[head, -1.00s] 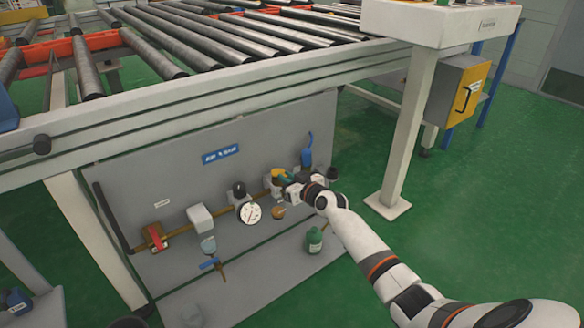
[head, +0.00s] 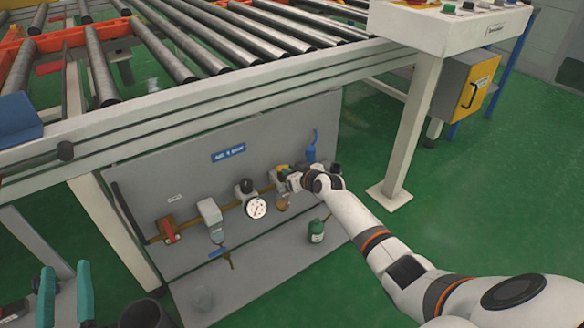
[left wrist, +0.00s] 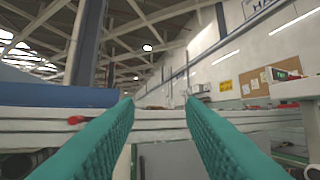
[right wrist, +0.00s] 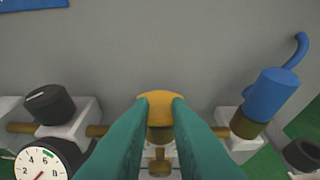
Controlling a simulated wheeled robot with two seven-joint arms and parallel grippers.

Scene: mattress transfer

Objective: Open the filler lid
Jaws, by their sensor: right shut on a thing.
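The filler lid (right wrist: 158,97) is a yellow-orange cap on the brass pipe line, in front of the grey panel. In the right wrist view my right gripper (right wrist: 160,103) has its teal fingers closed on the lid's two sides. In the head view the lid (head: 282,168) is small and partly hidden by my right gripper (head: 287,176). My left gripper (head: 65,272) is at the lower left of the head view, far from the lid. In the left wrist view its teal fingers (left wrist: 158,102) stand wide apart with nothing between them.
A pressure gauge (right wrist: 46,165) and a black knob (right wrist: 48,102) sit left of the lid. A blue fitting (right wrist: 270,97) stands close on its right. A green bottle (head: 316,231) is on the ledge below. The roller conveyor's rail (head: 200,112) runs above the panel.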

